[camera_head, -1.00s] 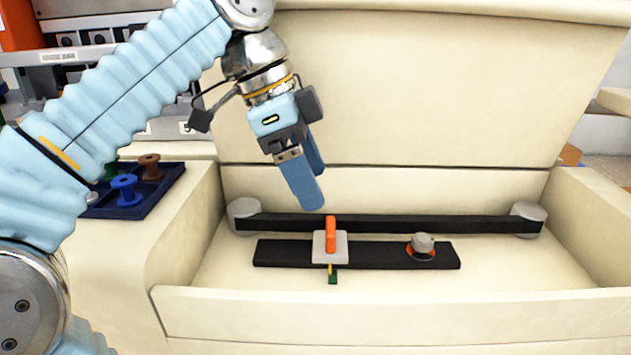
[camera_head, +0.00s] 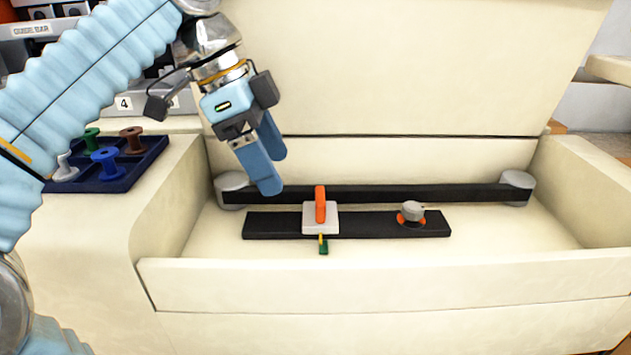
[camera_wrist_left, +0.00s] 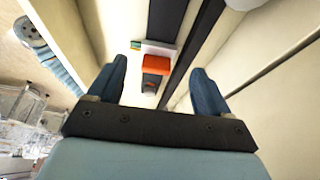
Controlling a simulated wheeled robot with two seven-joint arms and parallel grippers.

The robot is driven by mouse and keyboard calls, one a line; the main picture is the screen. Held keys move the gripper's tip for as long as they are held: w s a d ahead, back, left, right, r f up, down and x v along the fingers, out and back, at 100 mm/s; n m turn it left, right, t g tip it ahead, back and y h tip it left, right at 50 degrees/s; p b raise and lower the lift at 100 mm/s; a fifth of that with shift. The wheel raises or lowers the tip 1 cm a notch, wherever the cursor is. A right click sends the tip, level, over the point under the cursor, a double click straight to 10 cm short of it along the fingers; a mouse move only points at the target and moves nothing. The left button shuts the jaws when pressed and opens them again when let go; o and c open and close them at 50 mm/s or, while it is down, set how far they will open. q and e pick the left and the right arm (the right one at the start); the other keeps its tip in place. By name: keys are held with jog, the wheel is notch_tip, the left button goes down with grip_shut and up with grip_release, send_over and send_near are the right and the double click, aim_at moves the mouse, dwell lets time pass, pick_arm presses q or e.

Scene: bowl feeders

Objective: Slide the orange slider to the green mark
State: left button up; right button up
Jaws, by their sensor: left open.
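The orange slider (camera_head: 320,204) is an upright orange handle on a pale square block, left of the middle of a black track (camera_head: 375,223). A small green mark (camera_head: 323,248) sits just in front of the track, with the block's thin yellow pointer directly above it. My left gripper (camera_head: 272,170) is open and empty, up and left of the slider in the head view. In the left wrist view the orange handle (camera_wrist_left: 157,64) appears between the two apart fingers (camera_wrist_left: 159,72); I cannot tell the gap in depth. My right gripper is not in view.
A grey knob on an orange base (camera_head: 411,213) stands on the track's right part. A black belt between grey rollers (camera_head: 516,188) runs behind. The cream bin's front wall (camera_head: 400,280) borders the track. A dark blue tray (camera_head: 125,170) with several spools is at left.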

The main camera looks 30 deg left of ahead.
aim_at(320, 195)
pick_arm(q)
jog(key=w+d, duration=0.1)
jog(key=d, duration=0.1)
jog(key=w+d, duration=0.1)
jog(key=shift+w+d, duration=0.15)
jog(key=shift+d, duration=0.2)
jog(key=x, duration=0.5)
jog(key=shift+a+b, duration=0.1)
jog(key=shift+b, duration=0.25)
jog(key=shift+c, duration=0.3)
